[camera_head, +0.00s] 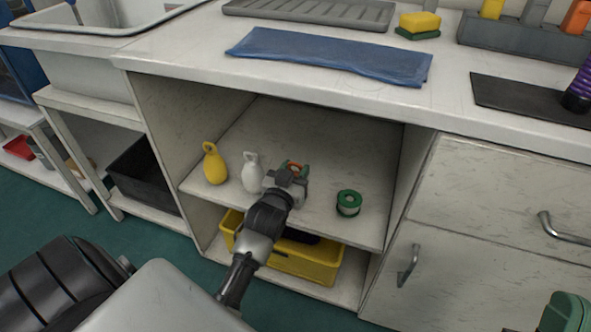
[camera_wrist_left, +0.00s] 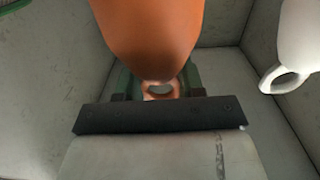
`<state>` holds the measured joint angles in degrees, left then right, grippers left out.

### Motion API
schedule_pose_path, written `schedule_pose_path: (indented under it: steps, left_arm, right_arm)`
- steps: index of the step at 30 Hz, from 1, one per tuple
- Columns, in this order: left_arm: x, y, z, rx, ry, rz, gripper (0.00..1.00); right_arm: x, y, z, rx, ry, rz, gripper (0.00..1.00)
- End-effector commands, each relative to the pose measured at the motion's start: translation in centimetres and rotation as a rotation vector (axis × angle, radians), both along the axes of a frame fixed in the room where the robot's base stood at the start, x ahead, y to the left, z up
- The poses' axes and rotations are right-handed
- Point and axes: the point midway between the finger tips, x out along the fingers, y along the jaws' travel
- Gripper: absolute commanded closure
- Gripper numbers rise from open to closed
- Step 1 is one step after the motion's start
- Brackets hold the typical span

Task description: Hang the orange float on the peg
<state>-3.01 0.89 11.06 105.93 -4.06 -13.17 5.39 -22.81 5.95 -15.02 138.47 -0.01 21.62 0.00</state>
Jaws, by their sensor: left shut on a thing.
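The orange float (camera_wrist_left: 150,35) fills the top middle of the left wrist view, with its ring end between the green fingers of my left gripper (camera_wrist_left: 158,88). In the head view only a little of the orange float (camera_head: 294,165) shows behind my left gripper (camera_head: 291,174), which is shut on it inside the open cabinet, above the shelf. A green part, seemingly of my right gripper (camera_head: 566,312), shows at the bottom right corner; its fingers cannot be made out. I cannot make out a peg.
A yellow float (camera_head: 215,167) and a white float (camera_head: 252,175) stand on the shelf (camera_head: 325,165) left of my left gripper. A green spool-like item (camera_head: 348,203) stands to the right. A yellow crate (camera_head: 312,262) is below. Cabinet walls and the countertop (camera_head: 190,55) enclose the space.

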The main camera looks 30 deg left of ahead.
Motion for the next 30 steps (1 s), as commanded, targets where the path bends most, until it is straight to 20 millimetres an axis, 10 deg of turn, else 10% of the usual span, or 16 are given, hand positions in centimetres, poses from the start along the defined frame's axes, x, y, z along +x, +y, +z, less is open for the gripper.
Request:
schedule_pose_path:
  steps: [8,9,14,30]
  left_arm:
    - [0.0,0.0,-0.3,0.0,0.001,0.0,1.0]
    - [0.0,0.0,-0.3,0.0,0.001,0.0,0.58]
    - [0.0,0.0,-0.3,0.0,0.001,0.0,0.36]
    - [0.0,0.0,-0.6,0.0,-0.001,0.0,0.36]
  right_arm:
    - [-0.1,0.0,0.0,0.002,-0.009,0.0,1.0]
    - [-0.2,0.0,0.1,0.004,-0.013,0.0,1.0]
    - [-0.1,0.0,0.1,0.004,-0.012,0.0,1.0]
    - [-1.6,-0.2,0.8,0.045,-0.146,0.01,1.0]
